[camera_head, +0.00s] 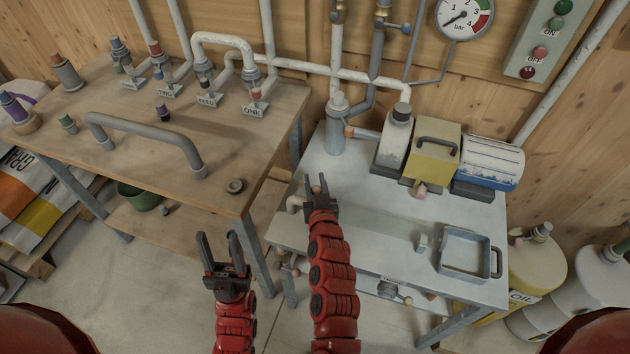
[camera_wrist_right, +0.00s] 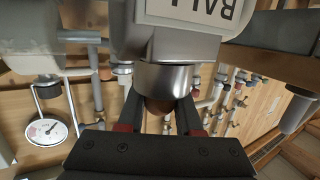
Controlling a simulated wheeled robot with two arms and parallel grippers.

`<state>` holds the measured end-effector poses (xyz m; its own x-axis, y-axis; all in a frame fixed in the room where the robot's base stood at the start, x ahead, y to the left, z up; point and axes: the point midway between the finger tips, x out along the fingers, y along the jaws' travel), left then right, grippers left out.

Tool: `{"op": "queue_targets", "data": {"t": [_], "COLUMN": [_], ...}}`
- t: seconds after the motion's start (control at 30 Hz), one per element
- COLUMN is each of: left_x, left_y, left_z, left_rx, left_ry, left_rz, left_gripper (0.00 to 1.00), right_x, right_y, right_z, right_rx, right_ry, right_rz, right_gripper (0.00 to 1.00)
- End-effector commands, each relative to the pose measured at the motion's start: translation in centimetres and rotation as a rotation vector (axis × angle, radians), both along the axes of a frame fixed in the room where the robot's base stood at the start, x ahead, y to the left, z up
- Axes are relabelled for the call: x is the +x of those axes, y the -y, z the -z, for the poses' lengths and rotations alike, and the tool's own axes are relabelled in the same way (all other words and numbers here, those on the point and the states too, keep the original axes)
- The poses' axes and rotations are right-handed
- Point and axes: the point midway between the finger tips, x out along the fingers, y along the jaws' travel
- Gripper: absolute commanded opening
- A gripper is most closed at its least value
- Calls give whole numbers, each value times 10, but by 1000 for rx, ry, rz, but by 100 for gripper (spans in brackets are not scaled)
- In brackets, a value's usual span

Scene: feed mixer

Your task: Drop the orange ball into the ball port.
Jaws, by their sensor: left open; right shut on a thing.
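The orange ball (camera_wrist_right: 158,105) shows in the right wrist view as a dull orange-brown round shape between the fingers of my right gripper (camera_wrist_right: 160,118). In the head view my right gripper (camera_head: 318,186) is over the left side of the grey table, shut on the ball, which is hard to make out there. My left gripper (camera_head: 224,258) is open and empty, in front of the wooden table.
The wooden table (camera_head: 215,175) at left carries a grey handle (camera_head: 140,125) and labelled valves. The grey table (camera_head: 385,225) carries a yellow-lidded machine (camera_head: 436,150) and a metal tray (camera_head: 463,230).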

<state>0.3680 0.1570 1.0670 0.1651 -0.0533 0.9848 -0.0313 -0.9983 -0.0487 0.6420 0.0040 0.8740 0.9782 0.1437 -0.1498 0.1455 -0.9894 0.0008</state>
Motion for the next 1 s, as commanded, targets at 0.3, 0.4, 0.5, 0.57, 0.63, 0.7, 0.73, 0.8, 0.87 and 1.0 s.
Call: {"op": "queue_targets", "data": {"t": [0.3, 0.4, 0.5, 0.57, 0.63, 0.7, 0.73, 0.8, 0.87, 1.0], "left_x": [0, 0, 0, 0, 0, 0, 0, 0, 0, 0], "left_y": [0, 0, 0, 0, 0, 0, 0, 0, 0, 0], "left_z": [0, 0, 0, 0, -3, -7, -10, -17, -25, -45], "left_rx": [0, 0, 0, 0, 0, 0, 0, 0, 0, 0], "left_ry": [0, 0, 0, 0, 0, 0, 0, 0, 0, 0], "left_rz": [0, 0, 0, 0, 0, 0, 0, 0, 0, 0], "left_gripper": [50, 50, 50, 50, 50, 50, 50, 50, 50, 50], "right_x": [0, 0, 0, -1, -4, -12, -16, -29, -44, -81], "right_y": [0, 0, 0, 0, 0, 0, 1, 3, 5, 10], "right_z": [0, 0, 0, 0, -1, -3, -4, -7, -10, -16], "right_rx": [0, 0, 0, 0, 0, 0, 0, -1, 0, -3], "right_ry": [-1, -1, -1, -1, -2, -3, -3, -3, -4, -9], "right_rz": [0, 0, 0, 0, -1, -2, -3, -3, -2, -5], "right_gripper": [69, 69, 69, 69, 69, 69, 69, 69, 69, 69]}}
